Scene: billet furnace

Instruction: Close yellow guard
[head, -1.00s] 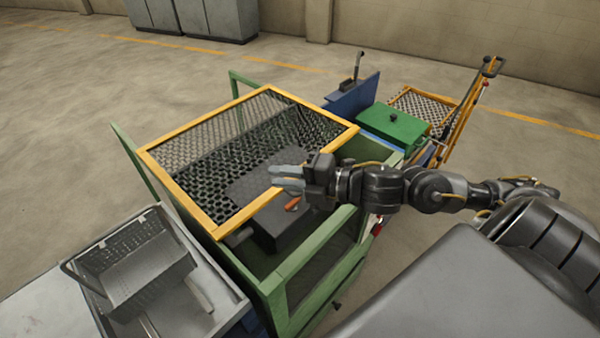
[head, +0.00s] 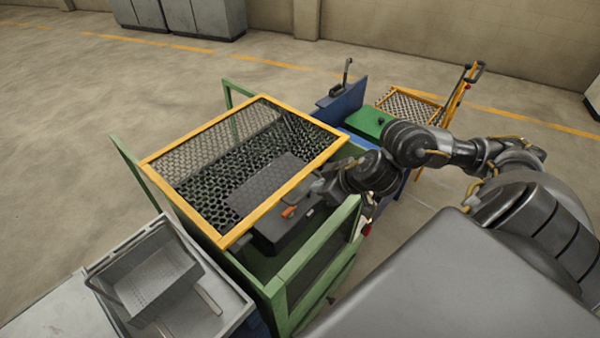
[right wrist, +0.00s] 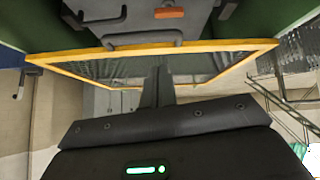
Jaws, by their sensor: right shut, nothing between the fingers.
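The yellow guard (head: 183,202) is a yellow frame with dark mesh, lying across the top of the green-framed machine (head: 285,275) in the head view. It also shows in the right wrist view (right wrist: 90,55) as a wide yellow frame. My right gripper (head: 314,190) is shut and empty, close to the right-hand bar of the guard. Its fingers also show in the right wrist view (right wrist: 158,85), in front of the frame's opening. I cannot tell whether they touch the guard. My left gripper is out of view.
A dark block with an orange piece (head: 290,211) sits inside the machine. A grey tray (head: 155,285) stands at the left. A green box (head: 369,121) and a yellow cart (head: 455,105) are behind to the right. Open floor lies at the left and back.

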